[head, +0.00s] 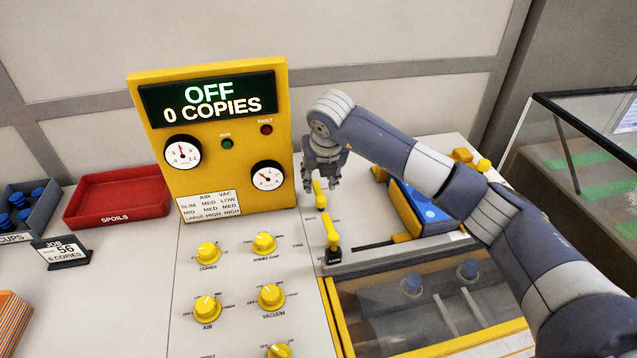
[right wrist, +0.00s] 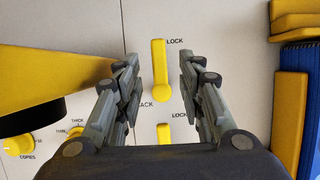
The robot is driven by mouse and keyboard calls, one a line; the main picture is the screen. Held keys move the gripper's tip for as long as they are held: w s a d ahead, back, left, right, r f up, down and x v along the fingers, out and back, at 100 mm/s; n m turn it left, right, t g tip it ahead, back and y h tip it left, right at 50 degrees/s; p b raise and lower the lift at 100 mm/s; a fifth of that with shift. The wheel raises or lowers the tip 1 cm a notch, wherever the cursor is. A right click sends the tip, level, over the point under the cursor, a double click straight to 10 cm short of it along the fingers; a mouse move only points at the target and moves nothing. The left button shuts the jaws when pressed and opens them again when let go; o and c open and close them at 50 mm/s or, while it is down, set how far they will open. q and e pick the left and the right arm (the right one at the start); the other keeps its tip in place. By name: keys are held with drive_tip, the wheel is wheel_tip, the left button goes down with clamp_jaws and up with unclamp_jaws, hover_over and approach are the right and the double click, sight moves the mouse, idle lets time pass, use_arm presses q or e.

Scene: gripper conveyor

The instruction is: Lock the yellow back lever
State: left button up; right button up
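The yellow back lever (right wrist: 159,68) stands between the two fingers of my right gripper (right wrist: 160,58) in the right wrist view, with a gap on each side. Its rounder end is near the label BACK and its other end is beside a LOCK label. In the head view the back lever (head: 319,196) shows just below my right gripper (head: 324,188), which is open and points down. I cannot tell how far above the lever the fingertips are. My left gripper is not in view.
A second yellow lever (head: 330,232) stands nearer, with its own LOCK label. The yellow control panel (head: 212,165) reads OFF, 0 COPIES and rises left of my gripper. Several yellow knobs, a red spoils tray (head: 115,197) and a blue stack (head: 425,207) lie around.

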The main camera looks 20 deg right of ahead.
drive_tip(key=v, duration=0.8)
drive_tip(key=shift+s+r, duration=0.15)
drive_tip(key=shift+r, duration=0.15)
